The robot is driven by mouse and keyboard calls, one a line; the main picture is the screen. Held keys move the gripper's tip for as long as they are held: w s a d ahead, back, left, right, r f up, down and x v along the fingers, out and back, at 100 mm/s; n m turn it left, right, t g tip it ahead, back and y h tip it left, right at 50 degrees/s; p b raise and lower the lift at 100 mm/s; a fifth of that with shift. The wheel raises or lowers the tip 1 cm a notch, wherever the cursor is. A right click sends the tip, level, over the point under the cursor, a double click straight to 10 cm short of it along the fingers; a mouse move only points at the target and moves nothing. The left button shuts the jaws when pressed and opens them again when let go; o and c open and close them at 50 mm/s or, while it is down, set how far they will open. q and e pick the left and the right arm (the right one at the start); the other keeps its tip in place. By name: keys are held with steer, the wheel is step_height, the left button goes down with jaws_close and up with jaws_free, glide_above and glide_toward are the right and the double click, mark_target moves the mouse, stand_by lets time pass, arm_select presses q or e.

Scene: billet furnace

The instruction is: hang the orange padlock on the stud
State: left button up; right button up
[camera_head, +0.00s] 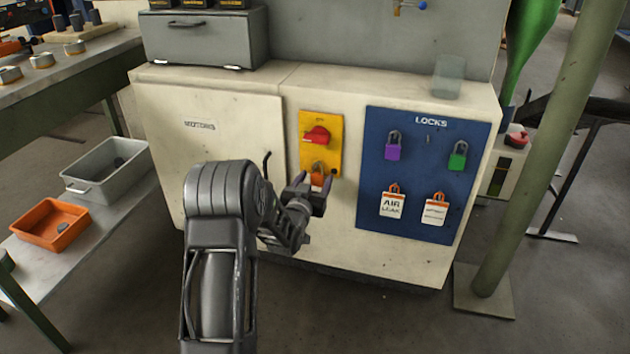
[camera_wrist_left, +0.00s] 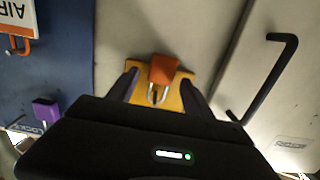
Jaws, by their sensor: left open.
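The orange padlock (camera_head: 317,180) hangs at the lower part of the yellow switch plate (camera_head: 335,124), below the red switch handle (camera_head: 316,135). In the left wrist view the padlock (camera_wrist_left: 163,70) shows its orange body and metal shackle. My left gripper (camera_head: 313,182) is in front of the padlock, and in the left wrist view its fingers (camera_wrist_left: 160,78) are apart, one on each side of the padlock. Contact cannot be told. A small bare stud (camera_head: 429,139) shows on the blue LOCKS board (camera_head: 412,170), between the purple and green padlocks. My right gripper is out of view.
The board also holds a purple padlock (camera_head: 393,148), a green padlock (camera_head: 457,158) and two tags (camera_head: 392,204) (camera_head: 435,210). A black bent door handle (camera_wrist_left: 270,78) stands out beside the gripper. A green post (camera_head: 535,170) rises right of the cabinet.

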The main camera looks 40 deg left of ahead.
arm_select(q)
steer(key=p+v, duration=0.2)
steer(key=v, duration=0.5)
steer(key=shift+s, duration=0.4)
steer(key=shift+d, duration=0.1)
